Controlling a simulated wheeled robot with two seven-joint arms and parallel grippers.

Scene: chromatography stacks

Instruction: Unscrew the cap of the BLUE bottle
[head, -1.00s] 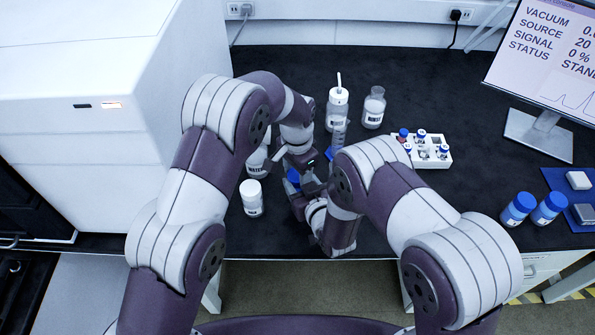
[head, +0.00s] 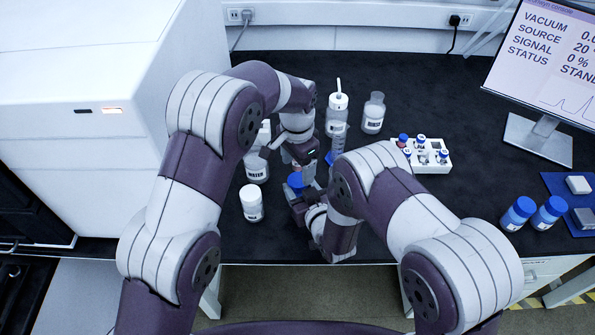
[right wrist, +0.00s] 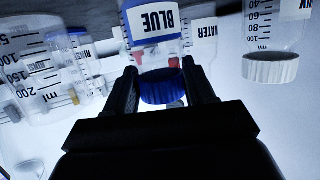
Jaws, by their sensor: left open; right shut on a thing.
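The BLUE bottle (right wrist: 153,28) shows upside down in the right wrist view, with its blue label and blue screw cap (right wrist: 162,88). In the head view only its blue cap (head: 296,181) shows clearly; my grippers and forearms hide most of the body. My right gripper (head: 297,196) comes in from the near side and is shut, its two fingers (right wrist: 162,75) flanking the cap; exact contact is hard to see. My left gripper (head: 304,163) is open, just behind and above the cap, apart from it as far as I can tell.
The WATER bottle (head: 257,170) and a white-capped bottle (head: 251,204) stand close on the left. A wash bottle (head: 337,118), a clear bottle (head: 374,112) and a cylinder (head: 338,135) stand behind. A vial rack (head: 434,163) is right; blue-capped bottles (head: 518,213) stand farther right.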

